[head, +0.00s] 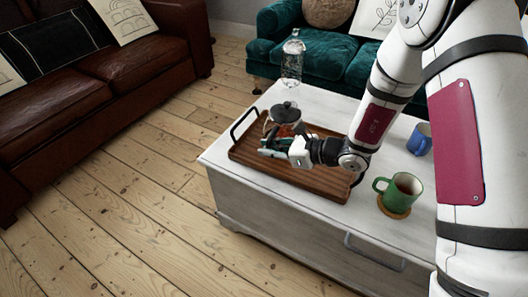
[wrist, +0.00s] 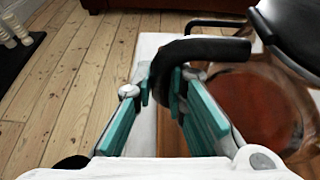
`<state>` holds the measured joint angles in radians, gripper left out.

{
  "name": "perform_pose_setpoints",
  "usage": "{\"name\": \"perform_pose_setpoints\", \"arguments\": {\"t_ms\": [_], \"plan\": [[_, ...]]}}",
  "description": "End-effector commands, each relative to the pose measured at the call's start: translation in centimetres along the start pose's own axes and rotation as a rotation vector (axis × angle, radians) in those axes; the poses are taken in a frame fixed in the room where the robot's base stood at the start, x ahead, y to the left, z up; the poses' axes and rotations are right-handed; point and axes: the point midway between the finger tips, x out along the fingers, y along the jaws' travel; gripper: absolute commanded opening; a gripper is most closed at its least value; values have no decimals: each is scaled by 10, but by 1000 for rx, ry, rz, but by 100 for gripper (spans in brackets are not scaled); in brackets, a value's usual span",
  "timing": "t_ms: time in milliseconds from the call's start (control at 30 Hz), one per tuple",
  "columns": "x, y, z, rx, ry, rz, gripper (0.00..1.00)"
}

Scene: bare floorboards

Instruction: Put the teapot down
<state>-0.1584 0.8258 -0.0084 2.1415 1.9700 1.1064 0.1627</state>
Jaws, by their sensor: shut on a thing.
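The teapot (head: 285,115) is a glass pot with a dark lid and reddish-brown contents, over the back left part of the wooden tray (head: 303,181) in the head view. My gripper (head: 271,146) partly hides it there. In the wrist view the glass body of the teapot (wrist: 262,112) is at the right, with its black handle (wrist: 205,48) reaching left between the fingers. My gripper (wrist: 170,92) is shut on this handle. I cannot tell whether the pot's base touches the tray, because my gripper covers it.
The tray lies on a white table (head: 250,205). A green mug (head: 387,191) on a coaster (head: 394,210) and a blue mug (head: 418,142) stand right of the tray. A clear glass bottle (head: 292,66) stands behind it. Brown and teal sofas are nearby.

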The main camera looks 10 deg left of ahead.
Motion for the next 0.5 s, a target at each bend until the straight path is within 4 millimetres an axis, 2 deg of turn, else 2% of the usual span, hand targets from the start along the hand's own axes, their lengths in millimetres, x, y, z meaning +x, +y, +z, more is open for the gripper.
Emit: {"name": "perform_pose_setpoints", "arguments": {"t_ms": [100,433,500], "plan": [[16,-12,5,-6,-3,0,0],[33,-26,10,-4,-2,-1,0],[37,-26,0,-1,0,0,0]]}}
